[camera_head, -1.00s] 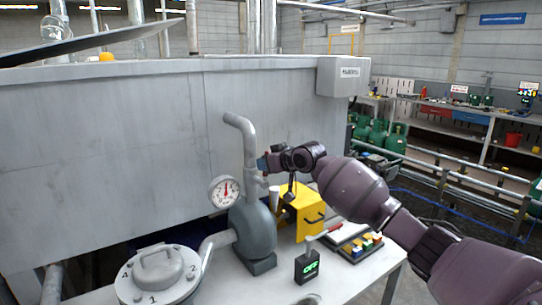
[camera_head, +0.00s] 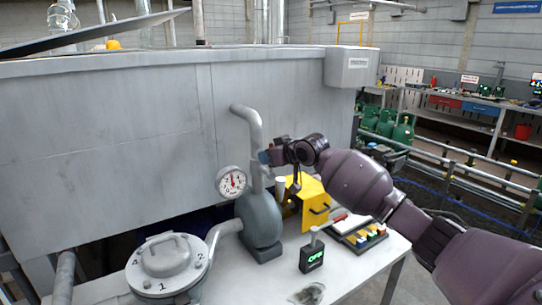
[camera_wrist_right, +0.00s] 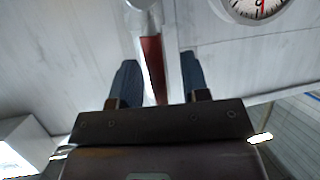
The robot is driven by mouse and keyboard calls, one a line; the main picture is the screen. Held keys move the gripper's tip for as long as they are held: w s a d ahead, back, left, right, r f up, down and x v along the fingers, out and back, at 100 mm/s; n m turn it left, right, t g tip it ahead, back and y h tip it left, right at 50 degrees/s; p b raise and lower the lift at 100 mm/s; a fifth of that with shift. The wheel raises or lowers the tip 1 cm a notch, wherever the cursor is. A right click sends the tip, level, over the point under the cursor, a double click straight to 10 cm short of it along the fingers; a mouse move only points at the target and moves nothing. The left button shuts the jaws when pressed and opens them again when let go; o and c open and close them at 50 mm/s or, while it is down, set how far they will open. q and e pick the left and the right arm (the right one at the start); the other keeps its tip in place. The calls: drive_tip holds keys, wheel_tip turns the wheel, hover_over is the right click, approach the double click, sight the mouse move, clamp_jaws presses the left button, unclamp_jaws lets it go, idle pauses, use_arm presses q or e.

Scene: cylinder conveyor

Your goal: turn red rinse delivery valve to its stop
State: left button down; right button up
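The red valve handle (camera_wrist_right: 153,68) is a narrow upright bar below a grey pipe fitting in the right wrist view. It lies between the two blue fingers of my right gripper (camera_wrist_right: 157,82), with a visible gap on each side. In the head view my right gripper (camera_head: 265,157) is beside the upright grey pipe (camera_head: 254,145) above the pump (camera_head: 260,222), and it hides the handle there. My left gripper is not in view.
A round gauge (camera_head: 231,182) sits left of the pipe and also shows in the wrist view (camera_wrist_right: 258,5). A large grey tank (camera_head: 110,135) is behind.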

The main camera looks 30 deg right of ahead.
drive_tip(key=v, duration=1.1)
drive_tip(key=shift+b, duration=0.3)
drive_tip(key=shift+w, duration=0.1)
